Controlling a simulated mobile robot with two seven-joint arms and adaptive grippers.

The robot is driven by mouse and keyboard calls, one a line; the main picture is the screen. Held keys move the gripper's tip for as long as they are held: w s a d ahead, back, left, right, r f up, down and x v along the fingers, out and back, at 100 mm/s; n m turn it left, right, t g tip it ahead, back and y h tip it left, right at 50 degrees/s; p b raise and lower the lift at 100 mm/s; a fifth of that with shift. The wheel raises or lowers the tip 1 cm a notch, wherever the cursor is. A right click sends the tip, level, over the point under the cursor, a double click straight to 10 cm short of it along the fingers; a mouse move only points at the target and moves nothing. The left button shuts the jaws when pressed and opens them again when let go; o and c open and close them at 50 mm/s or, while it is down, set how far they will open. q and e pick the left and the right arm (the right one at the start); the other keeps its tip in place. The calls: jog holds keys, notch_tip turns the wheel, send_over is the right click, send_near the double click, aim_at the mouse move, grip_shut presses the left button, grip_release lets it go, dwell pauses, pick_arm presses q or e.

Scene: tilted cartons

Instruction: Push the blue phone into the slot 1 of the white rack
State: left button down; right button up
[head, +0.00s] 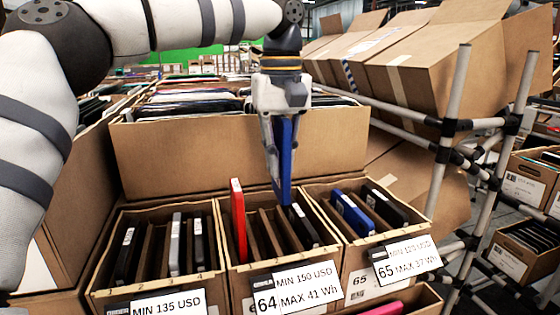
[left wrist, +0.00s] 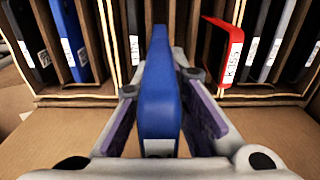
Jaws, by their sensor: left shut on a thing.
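My left gripper (head: 283,120) is shut on a blue phone (head: 284,165), which hangs upright with its lower end at the back right of the middle carton (head: 236,283), marked 64. I cannot tell whether the phone touches the carton. In the left wrist view, the blue phone (left wrist: 158,95) stands between both fingers of the left gripper (left wrist: 160,90). No white rack shows; the slots in view are in brown cartons with dividers. The slot numbers on the middle carton are not readable. My right gripper is not in view.
A red phone (head: 239,215) stands in the middle carton's leftmost slot and a black one (head: 303,225) at its right. The left carton (head: 97,290) and right carton (head: 428,208) hold more phones. A cardboard wall (head: 200,160) rises behind; a pipe frame (head: 447,140) stands right.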

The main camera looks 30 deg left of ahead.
aim_at(281, 140)
pick_arm(q)
jog(key=shift+r, duration=0.2)
jog(key=shift+r, duration=1.45)
